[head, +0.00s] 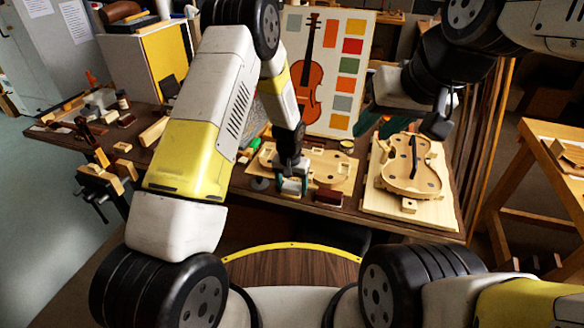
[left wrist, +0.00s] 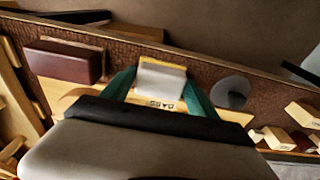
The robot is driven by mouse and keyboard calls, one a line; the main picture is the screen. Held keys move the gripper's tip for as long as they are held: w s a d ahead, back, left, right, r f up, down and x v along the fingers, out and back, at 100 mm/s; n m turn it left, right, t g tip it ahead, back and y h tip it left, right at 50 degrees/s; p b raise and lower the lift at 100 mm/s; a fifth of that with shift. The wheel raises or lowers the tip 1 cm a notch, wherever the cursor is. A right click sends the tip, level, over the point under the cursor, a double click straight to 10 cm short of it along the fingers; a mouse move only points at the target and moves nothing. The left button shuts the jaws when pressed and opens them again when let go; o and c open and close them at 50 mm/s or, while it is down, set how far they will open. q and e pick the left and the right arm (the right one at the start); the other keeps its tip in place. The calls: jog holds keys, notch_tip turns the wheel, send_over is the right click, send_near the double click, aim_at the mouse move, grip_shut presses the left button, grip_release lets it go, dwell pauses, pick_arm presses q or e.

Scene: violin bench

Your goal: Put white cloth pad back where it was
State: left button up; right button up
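The white cloth pad (left wrist: 161,78) has a yellow edge and shows between the teal fingers of my left gripper (left wrist: 160,92) in the left wrist view. The fingers meet its two sides, so the gripper appears shut on it. In the head view my left gripper (head: 292,186) is low at the front edge of the bench, by a pale wooden violin form (head: 325,168). The pad is small there, and I cannot tell whether it touches the surface below. My right gripper (head: 437,122) is above the violin body at the right; its finger opening is unclear.
A dark red block (left wrist: 62,62) lies beside the left gripper, and a grey disc (left wrist: 230,92) is on its other side. The violin body (head: 408,165) lies on a pale board at the right. A colour chart (head: 340,70) stands behind. Tools crowd the bench's left end.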

pick_arm(q)
jog(key=shift+o, duration=1.3)
jog(key=shift+r, duration=0.1)
notch_tip(320, 180, up, 12)
jog(key=s, duration=0.1)
notch_tip(320, 180, up, 8)
jog(key=f, duration=0.1)
send_over(291, 188)
jog(key=s+a, duration=0.2)
jog(key=a, duration=0.1)
jog(key=s+a+r+n+t+h, duration=0.1)
jog(key=s+a+r, duration=0.15)
jog(key=r, duration=0.35)
jog(key=s+a+r+n+t, duration=0.1)
jog(key=s+a+r, duration=0.15)
jog(key=r, duration=0.35)
jog(key=s+a+r+t, duration=0.1)
jog(key=s+a+r, duration=0.2)
jog(key=s, duration=0.6)
jog(key=s+a+r+n+t, duration=0.1)
jog(key=s+a+r, duration=0.2)
jog(key=s, duration=0.6)
notch_tip(291, 188, up, 3)
jog(key=shift+s+f+t+h, duration=0.15)
jog(key=shift+s+t+h, duration=0.1)
jog(key=shift+t+h, duration=0.15)
